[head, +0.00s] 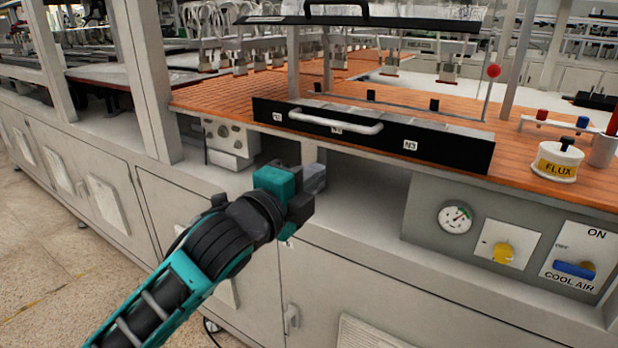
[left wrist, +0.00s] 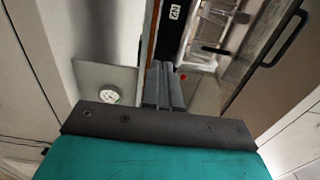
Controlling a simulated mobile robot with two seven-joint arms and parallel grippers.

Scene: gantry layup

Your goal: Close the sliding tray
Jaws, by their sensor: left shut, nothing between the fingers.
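The sliding tray (head: 455,152) has a long black front with a white bar handle (head: 335,122) and small white labels, one reading N3. It lies along the front edge of the orange work surface, and I cannot tell how far out it stands. Part of its black front, with an N2 label, shows in the left wrist view (left wrist: 171,32). My left gripper (head: 316,178) is shut and empty, below and in front of the tray front, apart from the handle. Its closed grey fingers show in the left wrist view (left wrist: 162,82). My right gripper is not in view.
A black-edged upper panel with a black handle (head: 308,10) hangs above. An open recess (head: 365,195) lies under the tray. To the right are a gauge (head: 455,217), a yellow knob (head: 502,252), a blue switch (head: 574,269) and a flux jar (head: 557,160). The floor at left is clear.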

